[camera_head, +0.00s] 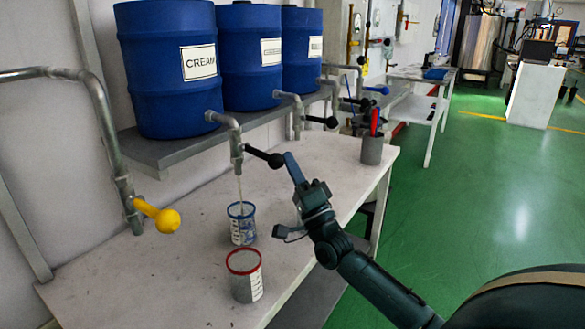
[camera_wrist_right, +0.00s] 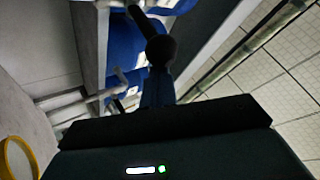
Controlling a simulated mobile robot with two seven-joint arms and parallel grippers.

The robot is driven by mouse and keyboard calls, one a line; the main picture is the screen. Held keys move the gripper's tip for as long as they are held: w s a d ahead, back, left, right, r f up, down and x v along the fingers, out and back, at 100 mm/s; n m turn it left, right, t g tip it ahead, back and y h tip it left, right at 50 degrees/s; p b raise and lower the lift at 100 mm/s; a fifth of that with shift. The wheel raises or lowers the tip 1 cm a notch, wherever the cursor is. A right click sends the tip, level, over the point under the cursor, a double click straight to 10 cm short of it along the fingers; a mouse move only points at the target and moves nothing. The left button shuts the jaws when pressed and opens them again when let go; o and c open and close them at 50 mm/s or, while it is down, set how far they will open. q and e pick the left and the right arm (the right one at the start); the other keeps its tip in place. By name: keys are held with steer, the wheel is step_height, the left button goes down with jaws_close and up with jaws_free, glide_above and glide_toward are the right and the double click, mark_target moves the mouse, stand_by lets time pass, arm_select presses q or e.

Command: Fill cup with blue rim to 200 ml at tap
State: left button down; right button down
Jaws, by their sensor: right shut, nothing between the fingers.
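The cup with the blue rim (camera_head: 242,222) stands upright on the white table under the tap (camera_head: 236,145) of the barrel marked CREAM. A thin pale stream runs from the spout down into the cup. The level inside cannot be read. The tap's lever ends in a black knob (camera_head: 275,161), which also shows in the right wrist view (camera_wrist_right: 161,49). My right gripper (camera_head: 290,160) is shut and empty, its tip right beside the knob; whether they touch is not clear. Its blue fingers show in the wrist view (camera_wrist_right: 157,88). My left gripper is out of view.
A cup with a red rim (camera_head: 246,284) stands in front of the blue-rimmed cup. A yellow-knobbed tap (camera_head: 158,215) is at the left. Other blue barrels (camera_head: 249,60) stand on the shelf. A grey holder (camera_head: 372,150) stands near the table's right edge. A yellow ring (camera_wrist_right: 17,158) shows in the wrist view.

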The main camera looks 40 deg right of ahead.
arm_select(q)
steer(key=b, duration=0.2)
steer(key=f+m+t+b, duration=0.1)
steer(key=b, duration=0.1)
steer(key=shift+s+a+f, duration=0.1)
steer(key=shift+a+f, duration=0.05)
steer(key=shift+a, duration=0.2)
arm_select(e)
steer(key=f, duration=0.1)
steer(key=f+m, duration=0.1)
steer(key=f+t, duration=0.1)
steer(key=shift+w+a+h, duration=0.25)
steer(key=shift+w+h, duration=0.15)
steer(key=shift+w+a, duration=0.1)
stand_by(0.8)
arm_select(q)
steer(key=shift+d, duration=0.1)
arm_select(e)
steer(key=shift+r, duration=0.1)
